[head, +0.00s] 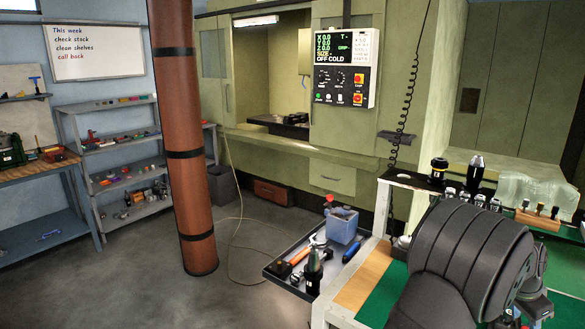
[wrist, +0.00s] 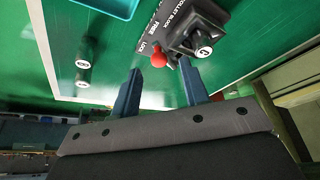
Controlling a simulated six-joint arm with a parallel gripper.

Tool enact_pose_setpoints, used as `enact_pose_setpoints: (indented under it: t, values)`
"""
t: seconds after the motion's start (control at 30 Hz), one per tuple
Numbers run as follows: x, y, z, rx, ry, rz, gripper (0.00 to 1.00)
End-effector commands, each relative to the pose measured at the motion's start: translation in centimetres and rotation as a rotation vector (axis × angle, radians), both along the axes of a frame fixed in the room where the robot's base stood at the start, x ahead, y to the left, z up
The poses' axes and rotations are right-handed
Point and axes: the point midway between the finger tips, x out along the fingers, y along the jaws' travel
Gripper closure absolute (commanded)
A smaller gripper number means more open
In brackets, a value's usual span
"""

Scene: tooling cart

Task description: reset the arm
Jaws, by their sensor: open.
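My gripper (wrist: 160,66) is open in the wrist view, its two blue fingers apart with nothing held between them. Beyond the fingertips is a dark block labelled COLLET BLOCK (wrist: 205,22), with a lever ending in a red ball (wrist: 158,59) beside the words FREE and LOCK. The ball shows between the fingertips; I cannot tell whether they touch it. A dark part with a round white marked face (wrist: 203,52) sits in the block, close to the right finger. In the head view my dark arm fills the lower right, and my fingers are hidden.
Two pieces with white round ends (wrist: 83,74) and a blue tray (wrist: 118,8) are on the green surface (wrist: 60,25). In the head view, a side tray (head: 275,268) holds tools and a blue bin (head: 343,225). Toolholders stand on a rack (head: 400,180).

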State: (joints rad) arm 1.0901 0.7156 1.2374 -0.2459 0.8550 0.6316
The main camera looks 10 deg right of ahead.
Motion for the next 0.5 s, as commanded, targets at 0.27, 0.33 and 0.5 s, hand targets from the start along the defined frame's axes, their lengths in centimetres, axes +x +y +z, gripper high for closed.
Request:
enact_pose_setpoints:
  t: [0.27, 0.33, 0.5]
  values:
    - [0.1, 2.1, 5.3, -0.003, -0.002, 0.001, 0.59]
    - [0.1, 2.7, 6.6, -0.003, -0.002, 0.001, 0.59]
    - [0.1, 4.0, 9.7, -0.003, -0.001, 0.002, 0.59]
